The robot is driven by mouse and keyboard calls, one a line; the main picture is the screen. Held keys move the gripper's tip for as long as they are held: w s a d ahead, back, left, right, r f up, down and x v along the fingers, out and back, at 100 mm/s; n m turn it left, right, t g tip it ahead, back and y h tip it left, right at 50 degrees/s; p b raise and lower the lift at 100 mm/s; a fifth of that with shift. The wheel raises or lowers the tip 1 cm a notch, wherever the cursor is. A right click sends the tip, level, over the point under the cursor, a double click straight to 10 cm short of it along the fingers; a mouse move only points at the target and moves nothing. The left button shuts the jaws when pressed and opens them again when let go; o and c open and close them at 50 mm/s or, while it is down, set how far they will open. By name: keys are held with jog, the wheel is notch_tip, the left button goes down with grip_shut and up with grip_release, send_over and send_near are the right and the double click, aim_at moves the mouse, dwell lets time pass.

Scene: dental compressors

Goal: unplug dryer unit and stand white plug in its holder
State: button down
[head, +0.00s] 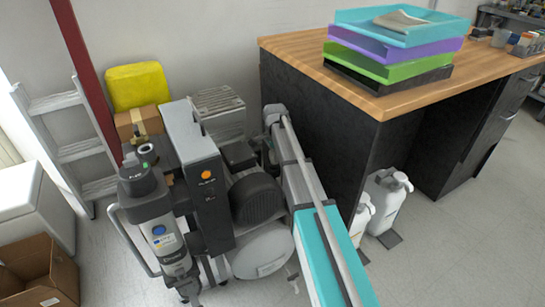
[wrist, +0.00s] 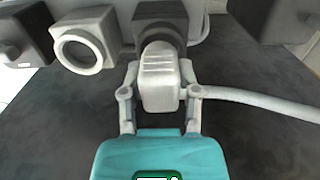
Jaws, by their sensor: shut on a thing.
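In the wrist view my gripper (wrist: 160,78) is shut on the white plug (wrist: 160,88), one finger on each side. A pale cable (wrist: 255,103) runs off to the right from beside the plug. The plug's far end meets a dark square socket block (wrist: 160,22); I cannot see whether its pins are inside. A pale square holder with a round opening (wrist: 85,48) is just left of the socket, apart from the plug, and looks empty. In the head view the compressor and dryer unit (head: 210,190) stands left of my arm; the plug is not discernible there.
A wood-topped dark bench (head: 315,130) with stacked trays (head: 390,60) stands close on the right of my arm. White jugs (head: 385,200) are on the floor beside it. A ladder (head: 70,140) and cardboard box (head: 40,270) are at left.

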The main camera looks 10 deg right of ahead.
jog(key=shift+f+b, duration=0.95)
jog(key=shift+f, duration=0.05)
dwell(0.4)
jog(key=shift+c, duration=1.3)
grip_release()
jog(key=shift+w, duration=0.15)
